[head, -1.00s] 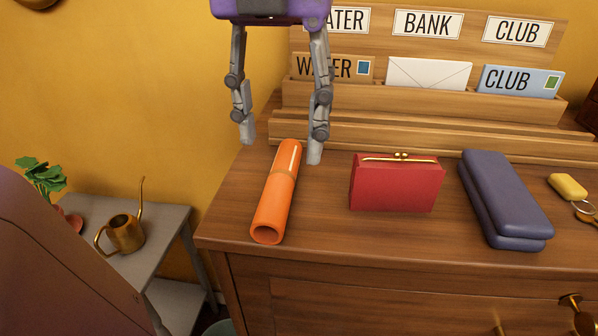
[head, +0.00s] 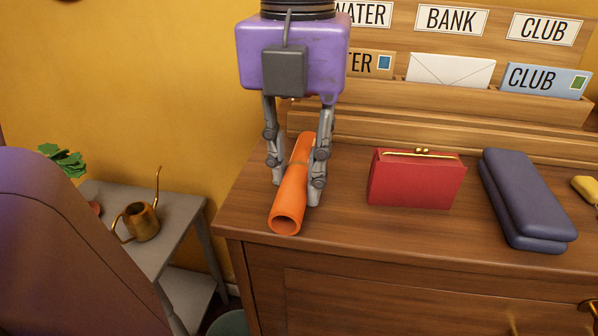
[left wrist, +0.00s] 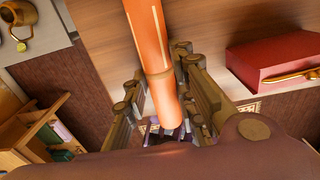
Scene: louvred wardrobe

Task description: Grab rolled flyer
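The rolled flyer (head: 291,195) is an orange tube with a band, lying on the wooden dresser top with its open end towards the front edge. My left gripper (head: 296,192) reaches down from above, one finger on each side of the flyer. The fingers are close together and appear to press on its sides. In the left wrist view the flyer (left wrist: 150,45) runs between both fingers (left wrist: 160,70). The flyer still seems to rest on the dresser top. My right gripper is not in view.
A red purse (head: 417,180) stands to the right of the flyer, then a dark blue case (head: 525,200) and a yellow key fob (head: 586,188). A wooden letter rack (head: 440,98) stands behind. A grey side table (head: 180,215) with a brass watering can (head: 141,222) is at left.

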